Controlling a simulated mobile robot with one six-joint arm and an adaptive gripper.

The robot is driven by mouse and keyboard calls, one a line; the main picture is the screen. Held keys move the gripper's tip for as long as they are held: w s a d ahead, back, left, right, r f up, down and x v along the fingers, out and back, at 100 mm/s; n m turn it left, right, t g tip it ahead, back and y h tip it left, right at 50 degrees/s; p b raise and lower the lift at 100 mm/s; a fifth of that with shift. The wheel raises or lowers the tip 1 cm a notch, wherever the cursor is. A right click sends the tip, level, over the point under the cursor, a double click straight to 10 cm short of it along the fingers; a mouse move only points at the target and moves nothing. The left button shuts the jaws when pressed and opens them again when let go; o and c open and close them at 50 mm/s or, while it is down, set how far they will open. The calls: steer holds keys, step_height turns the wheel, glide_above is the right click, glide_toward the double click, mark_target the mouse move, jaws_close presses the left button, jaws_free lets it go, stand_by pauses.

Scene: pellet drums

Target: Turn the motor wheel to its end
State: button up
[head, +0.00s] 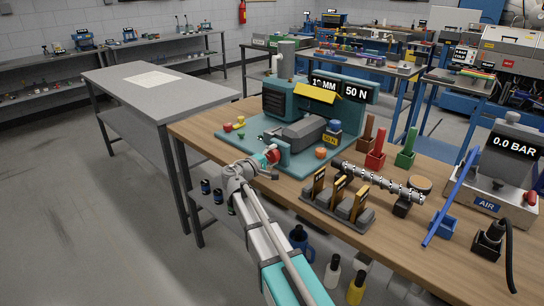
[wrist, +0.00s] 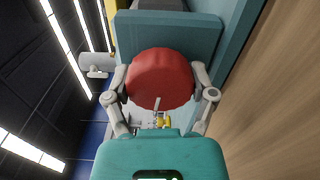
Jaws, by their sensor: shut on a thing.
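The motor wheel is a round red knob (wrist: 160,80) on the front of a teal block, filling the middle of the wrist view. It also shows in the head view, small and partly covered by my gripper (head: 268,160). My gripper is shut on the wheel, with one grey finger on each side of its rim. The teal machine (head: 240,149) that carries the wheel stands on the wooden bench and has signs that read "MM" and "50 N".
On the wooden bench (head: 225,118), a black rack with yellow-marked slots (head: 340,200) and a silver screw shaft (head: 375,180) stand right of my arm. Red and green holders (head: 376,152) are behind them. A grey box reading "0.0 BAR" (head: 510,160) is at far right. A grey table (head: 130,85) at left is mostly clear.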

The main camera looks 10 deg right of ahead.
steer(key=shift+s+d+f, duration=0.1)
steer(key=shift+s+d, duration=0.05)
steer(key=o, duration=1)
steer(key=shift+o, duration=0.2)
steer(key=v, duration=1.2)
